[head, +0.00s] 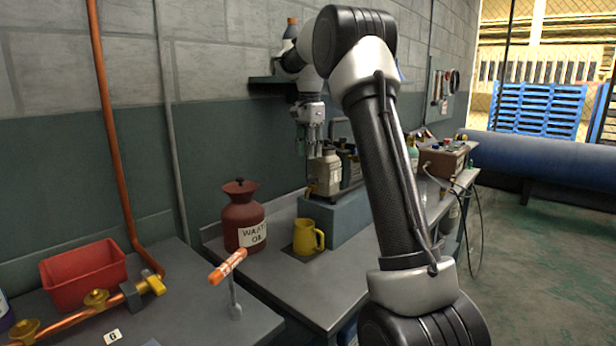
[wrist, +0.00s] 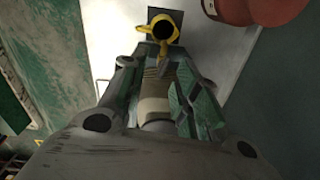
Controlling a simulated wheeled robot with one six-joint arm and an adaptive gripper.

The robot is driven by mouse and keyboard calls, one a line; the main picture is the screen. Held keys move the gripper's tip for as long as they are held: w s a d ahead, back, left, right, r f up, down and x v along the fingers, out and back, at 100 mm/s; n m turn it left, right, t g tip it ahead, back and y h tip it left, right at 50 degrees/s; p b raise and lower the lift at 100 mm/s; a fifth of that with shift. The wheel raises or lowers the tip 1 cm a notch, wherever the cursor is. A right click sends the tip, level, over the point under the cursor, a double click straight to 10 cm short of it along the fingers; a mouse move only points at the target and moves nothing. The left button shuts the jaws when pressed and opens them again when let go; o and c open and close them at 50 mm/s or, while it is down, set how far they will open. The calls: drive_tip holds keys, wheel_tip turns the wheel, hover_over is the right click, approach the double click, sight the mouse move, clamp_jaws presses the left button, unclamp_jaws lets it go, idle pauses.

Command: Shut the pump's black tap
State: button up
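The pump (head: 330,172) is a beige and dark green unit on a blue-grey block on the bench, partly behind my arm. My gripper (head: 313,143) points down just above its left end. In the wrist view my gripper (wrist: 155,72) has its two fingers apart. The pump's beige body (wrist: 154,90) shows below and between them, with no clear contact. I cannot make out the black tap in either view; it may be hidden by the fingers or too small to tell.
A yellow jug (head: 308,237) stands in front of the block, beside a red waste-oil can (head: 243,215). A red bin (head: 84,273), copper pipework and an orange-handled tool (head: 229,267) are on the nearer bench. A brown box (head: 446,160) stands farther along. The wall is close behind.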

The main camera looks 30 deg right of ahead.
sight(313, 181)
drive_tip(key=shift+w+d+f+m, duration=0.3)
drive_tip(key=shift+w+f, duration=0.15)
drive_tip(key=shift+w, duration=0.1)
drive_tip(key=shift+w+d+f+m, duration=0.3)
drive_tip(key=shift+w+f, duration=0.15)
drive_tip(key=shift+w, duration=0.05)
wheel_tip(313, 181, down, 6)
drive_tip(key=shift+f, duration=0.85)
clamp_jaws()
